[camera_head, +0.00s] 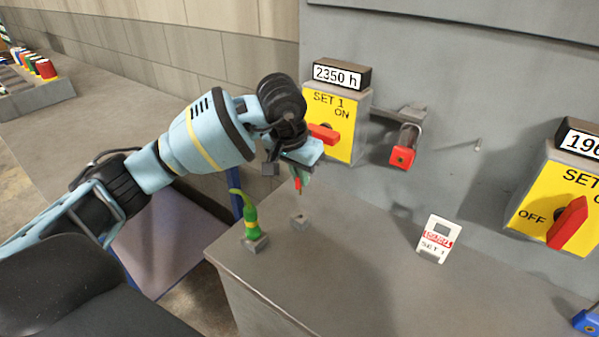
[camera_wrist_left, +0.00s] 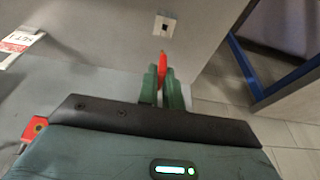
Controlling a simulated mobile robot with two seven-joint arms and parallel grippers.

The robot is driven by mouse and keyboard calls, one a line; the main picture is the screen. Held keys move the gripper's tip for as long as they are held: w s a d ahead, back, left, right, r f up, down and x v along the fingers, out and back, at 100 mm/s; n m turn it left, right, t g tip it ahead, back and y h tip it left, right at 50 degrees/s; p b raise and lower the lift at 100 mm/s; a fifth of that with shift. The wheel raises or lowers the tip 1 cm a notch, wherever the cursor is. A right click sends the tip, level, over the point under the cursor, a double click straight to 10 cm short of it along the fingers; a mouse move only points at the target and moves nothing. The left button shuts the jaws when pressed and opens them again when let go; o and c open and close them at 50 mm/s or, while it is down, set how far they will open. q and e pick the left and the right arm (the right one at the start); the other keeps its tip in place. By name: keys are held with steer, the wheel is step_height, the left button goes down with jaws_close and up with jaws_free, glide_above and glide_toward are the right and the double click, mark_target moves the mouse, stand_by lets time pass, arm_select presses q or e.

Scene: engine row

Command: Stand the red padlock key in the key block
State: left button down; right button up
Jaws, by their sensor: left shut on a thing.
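My left gripper (camera_head: 301,174) is shut on the red padlock key (camera_head: 298,186), which points down and hangs above the grey ledge. In the left wrist view the key (camera_wrist_left: 163,66) sticks out from between the green fingertips (camera_wrist_left: 162,80). The key block (camera_head: 299,222) is a small grey block on the ledge, just below the key tip in the head view. In the left wrist view the block (camera_wrist_left: 165,25) shows a dark slot, a little beyond the key tip; key and block look apart. A red padlock (camera_head: 402,157) hangs on a hasp beside the SET 1 switch. My right gripper is not in view.
The yellow SET 1 switch box (camera_head: 335,122) is close behind my gripper. The middle ledge (camera_head: 350,270) is clear.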

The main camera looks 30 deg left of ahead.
mark_target(298, 188)
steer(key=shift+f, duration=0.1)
